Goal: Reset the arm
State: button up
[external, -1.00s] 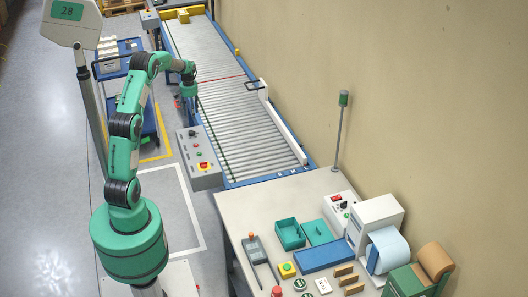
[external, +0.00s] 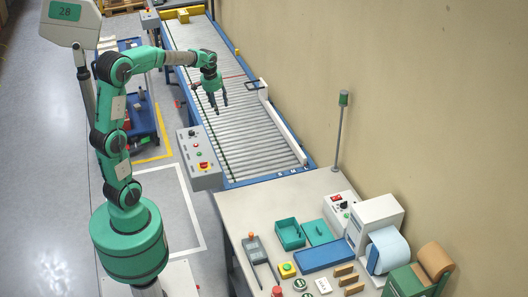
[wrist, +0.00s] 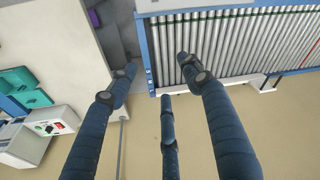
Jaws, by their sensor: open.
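My gripper (external: 217,106) hangs over the roller conveyor (external: 222,150), fingers pointing down. Its dark fingers are spread apart with nothing between them. In the wrist view the fingers of my gripper (wrist: 165,85) reach up the picture, also apart and empty. Beyond them are the conveyor's rollers (wrist: 225,48) and part of the workbench. My arm rises from its green base and bends over to the right.
The workbench (external: 240,208) at the lower right holds a blue box (external: 323,257), green trays (external: 291,234), and a paper roll dispenser (external: 378,215). A control box (external: 199,160) stands beside the conveyor. A blue cart (external: 140,125) is behind my arm. The conveyor's rollers look clear.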

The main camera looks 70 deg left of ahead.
jog(key=s+d+r+m+t, duration=0.1)
jog(key=s+d+r, duration=0.1)
jog(key=d, duration=0.4)
jog(key=s+d+r+m, duration=0.1)
jog(key=d+r, duration=0.2)
jog(key=d, duration=0.3)
jog(key=s+d+m+t+h, duration=0.1)
jog(key=s+d+m, duration=0.4)
jog(key=s+d, duration=1.4)
jog(key=d+t, duration=0.1)
jog(key=d, duration=0.3)
jog(key=shift+s+f+t, duration=0.3)
jog(key=shift+f, duration=0.1)
